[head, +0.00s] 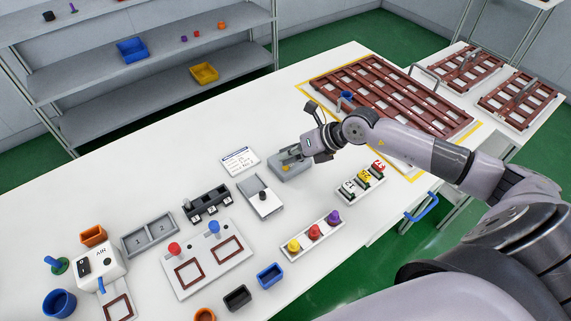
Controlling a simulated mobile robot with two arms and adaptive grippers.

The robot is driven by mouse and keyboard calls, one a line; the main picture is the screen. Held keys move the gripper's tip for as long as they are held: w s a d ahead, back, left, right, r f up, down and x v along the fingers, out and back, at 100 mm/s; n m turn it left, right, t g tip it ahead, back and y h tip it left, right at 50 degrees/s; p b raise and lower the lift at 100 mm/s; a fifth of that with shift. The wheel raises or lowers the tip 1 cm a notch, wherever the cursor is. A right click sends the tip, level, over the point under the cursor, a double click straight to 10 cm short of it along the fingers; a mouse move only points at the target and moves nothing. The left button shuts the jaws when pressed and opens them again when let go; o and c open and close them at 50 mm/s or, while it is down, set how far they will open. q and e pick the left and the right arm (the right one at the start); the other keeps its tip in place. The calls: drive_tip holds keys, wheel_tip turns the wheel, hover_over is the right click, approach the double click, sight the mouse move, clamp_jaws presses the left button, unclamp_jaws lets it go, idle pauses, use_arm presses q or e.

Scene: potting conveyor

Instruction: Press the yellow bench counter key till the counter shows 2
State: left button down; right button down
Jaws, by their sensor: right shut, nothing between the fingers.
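A grey device (286,170) stands on the white bench near the middle of the head view. A small yellow key (286,168) shows on its top, partly covered by my right gripper. My right gripper (287,155) is shut and empty, reaching in from the right with its fingers low over the device. I cannot tell whether the fingertips touch the key. No counter number is readable here. My left gripper is out of view.
A white block with a dark knob (263,200) and a printed card (240,161) lie left of the device. Number tags (362,183) stand to its right. A strip with yellow, red and purple knobs (312,236) lies in front. A brown slatted tray (400,95) lies behind.

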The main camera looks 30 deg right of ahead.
sight(288, 166)
drive_tip(key=shift+r, duration=0.35)
wheel_tip(288, 166, up, 5)
drive_tip(key=p, duration=0.4)
drive_tip(key=shift+f, duration=0.1)
idle(0.3)
idle(0.5)
